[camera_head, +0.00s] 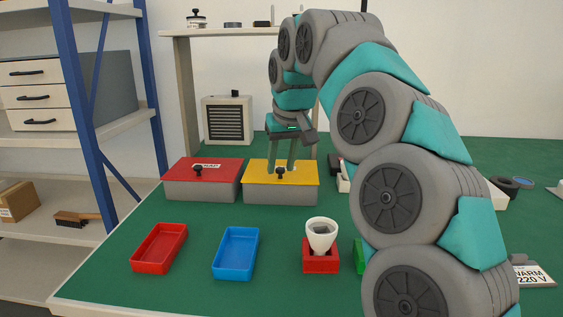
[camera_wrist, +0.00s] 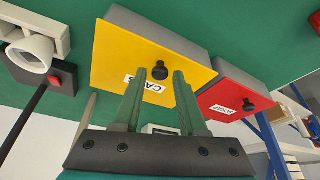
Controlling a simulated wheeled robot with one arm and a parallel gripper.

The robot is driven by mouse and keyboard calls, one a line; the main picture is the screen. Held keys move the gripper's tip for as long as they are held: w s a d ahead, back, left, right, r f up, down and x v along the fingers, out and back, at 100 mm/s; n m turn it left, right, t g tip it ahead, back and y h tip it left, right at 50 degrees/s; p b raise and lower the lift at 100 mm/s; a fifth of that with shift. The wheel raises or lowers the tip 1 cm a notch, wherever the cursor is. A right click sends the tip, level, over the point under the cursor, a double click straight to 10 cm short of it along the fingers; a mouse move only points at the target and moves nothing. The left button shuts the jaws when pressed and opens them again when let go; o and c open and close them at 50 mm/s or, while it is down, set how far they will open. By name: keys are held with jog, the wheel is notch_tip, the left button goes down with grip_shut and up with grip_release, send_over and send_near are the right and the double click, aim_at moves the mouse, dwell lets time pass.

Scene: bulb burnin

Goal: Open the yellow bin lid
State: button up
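The yellow bin lid (camera_head: 300,170) lies flat and closed on its grey bin (camera_head: 280,195) at the table's middle. It fills the centre of the wrist view (camera_wrist: 115,60), with a white label reading something like "CAPS". Its black knob (camera_head: 280,171) stands on the lid and shows in the wrist view (camera_wrist: 160,71). My gripper (camera_head: 282,166) points down over the lid. In the wrist view, the open fingers (camera_wrist: 159,74) appear on either side of the knob, with gaps. I cannot tell whether the tips are down at knob height. Nothing is held.
A closed red-lidded bin (camera_head: 215,167) stands just left of the yellow one. In front are a red tray (camera_head: 160,248), a blue tray (camera_head: 236,253) and a white cup-like piece (camera_head: 321,235) on a red block (camera_head: 320,263). A shelf (camera_head: 195,32) stands behind.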

grip_shut()
dwell(1.1)
